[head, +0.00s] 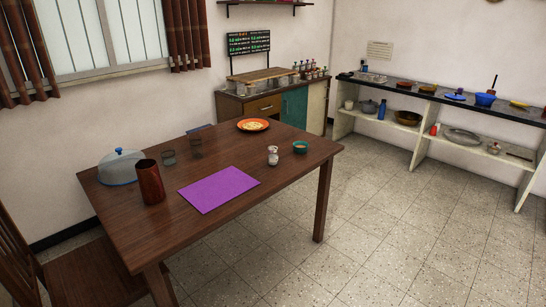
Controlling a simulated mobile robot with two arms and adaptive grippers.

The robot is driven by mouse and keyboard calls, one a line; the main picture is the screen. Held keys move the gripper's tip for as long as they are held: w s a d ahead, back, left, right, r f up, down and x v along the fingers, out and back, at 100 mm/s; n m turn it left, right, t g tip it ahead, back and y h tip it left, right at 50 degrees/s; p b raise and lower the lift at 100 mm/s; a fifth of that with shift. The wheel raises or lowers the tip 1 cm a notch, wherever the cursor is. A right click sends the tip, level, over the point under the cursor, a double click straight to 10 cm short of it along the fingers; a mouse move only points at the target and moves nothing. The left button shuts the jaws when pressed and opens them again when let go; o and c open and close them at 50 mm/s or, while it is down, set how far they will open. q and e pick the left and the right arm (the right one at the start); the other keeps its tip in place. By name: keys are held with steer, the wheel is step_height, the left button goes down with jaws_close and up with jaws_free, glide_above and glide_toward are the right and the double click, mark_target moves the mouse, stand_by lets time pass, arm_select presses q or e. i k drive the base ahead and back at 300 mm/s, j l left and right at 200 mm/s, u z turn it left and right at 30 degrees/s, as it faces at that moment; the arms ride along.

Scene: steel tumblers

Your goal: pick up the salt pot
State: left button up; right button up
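A small whitish pot with a grey top (272,156), which looks like the salt pot, stands upright on the brown wooden table (150,228). It is right of the purple mat and left of a small teal bowl. It may be two small shakers close together; it is too small to tell. Neither of my grippers shows in the head view.
A chair (85,280) stands at the lower left. The floor at right is clear.

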mark_target(272, 158)
steer(key=i+u, duration=0.1)
steer(key=u, duration=0.3)
steer(key=i+l+u, duration=0.1)
steer(key=u, duration=0.25)
steer(key=i+l+u, duration=0.25)
steer(key=i+l, duration=0.15)
steer(key=l, duration=0.25)
steer(key=i+l+u, duration=0.1)
steer(key=l, duration=0.3)
steer(key=i+l+u, duration=0.25)
steer(key=l, duration=0.5)
steer(key=i+l+u, duration=0.15)
steer(key=l, duration=0.25)
steer(key=i+l, duration=0.1)
steer(key=l, duration=0.25)
steer(key=i+l, duration=0.15)
steer(key=l, duration=0.2)
steer(key=i+l, duration=0.1)
steer(key=l, duration=0.2)
steer(key=i+l, duration=0.15)
steer(key=l, duration=0.2)
steer(key=i+l, duration=0.1)
steer(key=l, duration=0.25)
steer(key=k+l, duration=0.1)
steer(key=i+j, duration=0.1)
